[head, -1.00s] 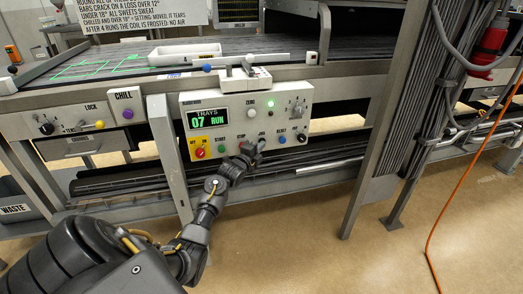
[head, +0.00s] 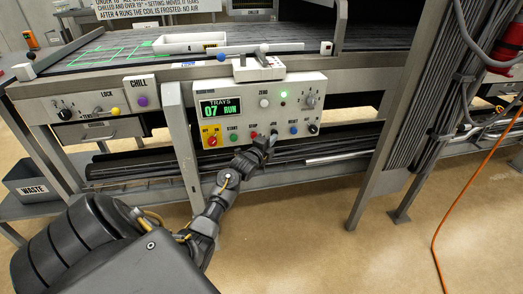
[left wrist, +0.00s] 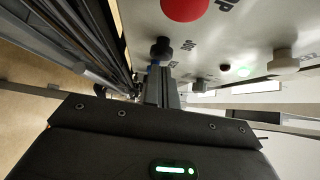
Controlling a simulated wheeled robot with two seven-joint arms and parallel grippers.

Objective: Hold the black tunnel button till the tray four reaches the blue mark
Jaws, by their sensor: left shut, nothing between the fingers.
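The control panel (head: 262,108) has a display reading "TRAYS 07 RUN" (head: 222,107). The black button (left wrist: 161,47) shows just beyond my left fingertips in the left wrist view; in the head view my gripper mostly hides it. My left gripper (head: 268,143) is shut and empty at the JOG label, and also shows in the left wrist view (left wrist: 160,75). I cannot tell whether the tips touch or press the button. A white tray (head: 190,42) lies on the belt; its marking is too small to read. A small blue knob (head: 211,52) is near its front edge. My right gripper is out of view.
The green START button (head: 233,138), red STOP button (head: 253,136) and blue RESET button (head: 293,130) flank the spot. A large red button (left wrist: 185,8) shows close by. A steel post (head: 183,145) stands left of the panel, and a frame leg (head: 385,150) right.

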